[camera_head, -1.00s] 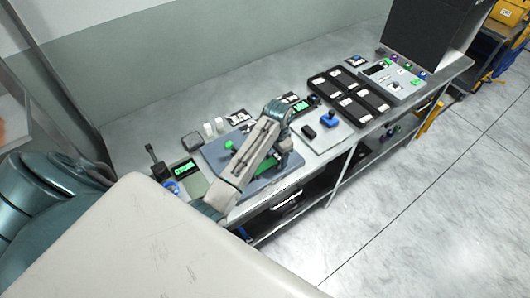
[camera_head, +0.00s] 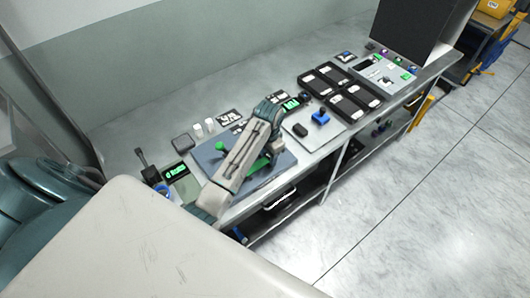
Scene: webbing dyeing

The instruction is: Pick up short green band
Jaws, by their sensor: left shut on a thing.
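The short green band (camera_head: 258,165) shows on both sides of my left forearm's end, above a blue-grey mat (camera_head: 284,162) on the bench. Part of it is hidden behind my arm. My left gripper (camera_head: 277,148) points down over the mat and is shut on the green band; its fingertips are small and mostly hidden by the wrist. I cannot tell how far the band is off the mat. My right gripper is not in view.
A green knob (camera_head: 219,147) stands at the mat's left. A scale with a green display (camera_head: 176,170) is farther left. A light plate with a blue piece (camera_head: 320,117) and black trays (camera_head: 352,101) lie to the right.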

